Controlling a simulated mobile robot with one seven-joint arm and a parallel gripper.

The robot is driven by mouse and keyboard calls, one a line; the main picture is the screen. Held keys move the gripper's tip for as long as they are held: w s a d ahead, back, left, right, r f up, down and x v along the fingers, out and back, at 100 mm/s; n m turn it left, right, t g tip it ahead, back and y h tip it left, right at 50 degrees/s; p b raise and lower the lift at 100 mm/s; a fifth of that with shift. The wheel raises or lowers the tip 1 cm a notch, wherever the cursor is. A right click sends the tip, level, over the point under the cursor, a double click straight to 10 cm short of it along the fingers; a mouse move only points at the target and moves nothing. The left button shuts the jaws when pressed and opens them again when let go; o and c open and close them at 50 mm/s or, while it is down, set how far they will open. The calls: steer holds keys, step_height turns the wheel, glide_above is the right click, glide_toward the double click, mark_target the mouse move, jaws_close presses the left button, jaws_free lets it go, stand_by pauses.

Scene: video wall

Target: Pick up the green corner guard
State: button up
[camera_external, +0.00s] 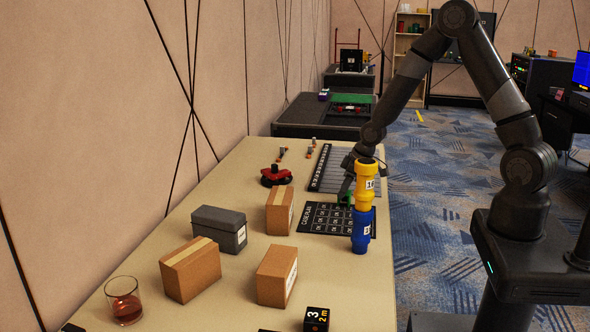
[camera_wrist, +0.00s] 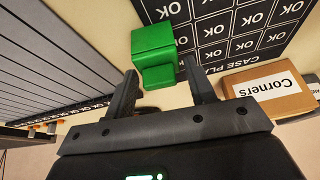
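The green corner guard (camera_wrist: 153,48) is a small blocky green piece in the wrist view, just beyond my fingertips, with its lower part between them. It lies at the edge of the black case plan mat (camera_wrist: 243,28). My gripper (camera_wrist: 161,82) is open, with one finger on each side of the guard's near part; I cannot tell whether either touches. In the external view my gripper (camera_external: 348,188) is low over the table beside the mat (camera_external: 318,222), partly hidden behind a yellow cylinder. Only a sliver of green (camera_external: 345,199) shows there.
The yellow cylinder (camera_external: 364,190) stands on a blue one (camera_external: 361,231) at the table's right edge, close to my gripper. A carton labelled Corners (camera_wrist: 268,97) is near the mat. A grey box (camera_external: 218,231), more cartons (camera_external: 277,278) and a glass (camera_external: 123,302) stand nearer the camera.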

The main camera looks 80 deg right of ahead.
steer(key=c, duration=0.6)
steer(key=shift+r, duration=0.1)
steer(key=shift+c, duration=0.2)
steer(key=shift+r, duration=0.55)
step_height(320, 180, up, 3)
steer(key=shift+d+r, duration=0.1)
steer(key=shift+r, duration=0.05)
steer(key=s+d+r, duration=0.6)
steer(key=s, duration=0.3)
steer(key=shift+s+d+r, duration=0.15)
steer(key=shift+d+r, duration=0.05)
steer(key=shift+d, duration=0.2)
